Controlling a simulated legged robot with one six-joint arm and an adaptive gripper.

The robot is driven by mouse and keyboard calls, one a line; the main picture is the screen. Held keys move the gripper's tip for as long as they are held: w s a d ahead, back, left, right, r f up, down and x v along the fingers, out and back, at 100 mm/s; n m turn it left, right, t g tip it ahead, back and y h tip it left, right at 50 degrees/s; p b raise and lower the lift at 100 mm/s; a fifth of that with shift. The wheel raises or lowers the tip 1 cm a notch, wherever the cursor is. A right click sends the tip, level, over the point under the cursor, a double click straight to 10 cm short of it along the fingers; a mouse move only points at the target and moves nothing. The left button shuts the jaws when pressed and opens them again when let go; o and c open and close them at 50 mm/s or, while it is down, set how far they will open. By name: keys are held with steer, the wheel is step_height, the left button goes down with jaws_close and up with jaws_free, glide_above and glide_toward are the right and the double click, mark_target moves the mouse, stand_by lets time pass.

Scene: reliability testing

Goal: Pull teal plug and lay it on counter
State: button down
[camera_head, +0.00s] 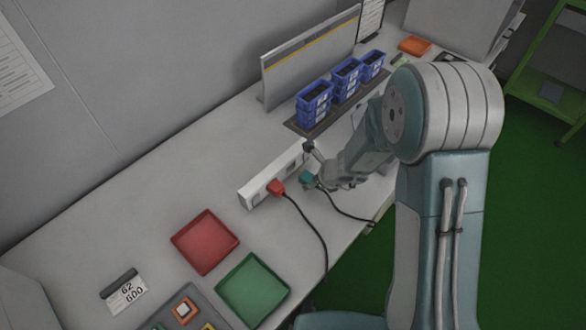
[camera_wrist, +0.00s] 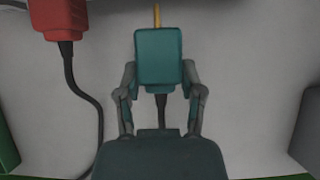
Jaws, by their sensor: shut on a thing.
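The teal plug (camera_head: 306,179) is in my gripper (camera_head: 314,183), in front of the white power strip (camera_head: 258,190) on the counter (camera_head: 120,225). In the wrist view the teal plug (camera_wrist: 159,56) sits between the two fingers of my gripper (camera_wrist: 160,78), which are shut on its sides. A yellow prong shows bare at its far end, so the plug is apart from the strip. Its dark cord hangs below it toward the counter's front edge. I cannot tell the exact height of the plug above the counter.
A red plug (camera_head: 276,187) sits in the strip, and its cord runs toward the front edge. A red tray (camera_head: 205,241) and a green tray (camera_head: 252,289) lie to the left. Blue bins (camera_head: 313,105) stand behind. Bare counter lies left of the strip.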

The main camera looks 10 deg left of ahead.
steer(key=shift+d, duration=0.15)
steer(key=shift+w+d, duration=0.5)
steer(key=shift+d, duration=0.65)
steer(key=shift+w+d, duration=0.55)
steer(key=shift+d, duration=0.65)
steer(key=shift+w+d, duration=0.5)
steer(key=shift+d, duration=0.65)
steer(key=shift+f, duration=1.45)
steer(key=shift+c, duration=0.7)
jaws_free()
steer(key=v, duration=1.2)
